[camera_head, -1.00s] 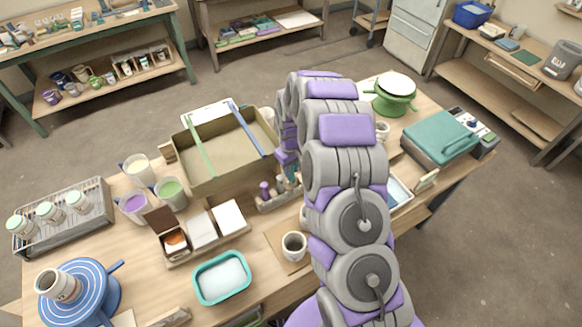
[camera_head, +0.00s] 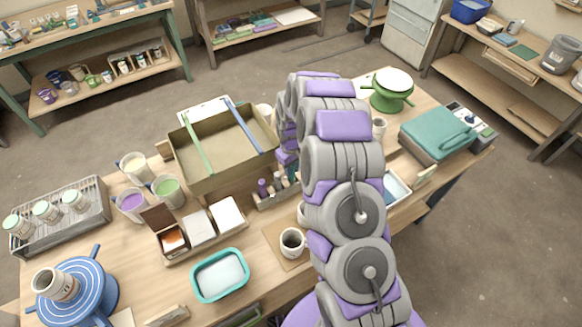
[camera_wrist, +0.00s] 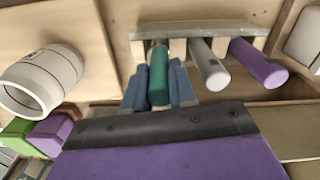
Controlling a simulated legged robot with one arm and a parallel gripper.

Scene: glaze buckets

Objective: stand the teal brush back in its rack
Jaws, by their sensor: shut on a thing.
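The teal brush (camera_wrist: 158,78) shows in the wrist view as a rounded handle between the two blue-grey fingers of my gripper (camera_wrist: 159,85), which is shut on it. The wooden rack (camera_wrist: 215,27) is just beyond, holding a grey brush (camera_wrist: 208,68) and a purple brush (camera_wrist: 258,63) to the right of the teal one. The teal handle lines up beside them at the rack's left part. I cannot tell whether its far end is seated in the rack. In the head view the rack (camera_head: 268,203) is partly visible, and my arm hides most of the gripper.
A white cup (camera_wrist: 42,80) is left of the gripper in the wrist view. In the head view, a large open box (camera_head: 215,170) stands behind the rack, a cup (camera_head: 292,243) sits in front, and a box of tiles (camera_head: 200,228) is to the left.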

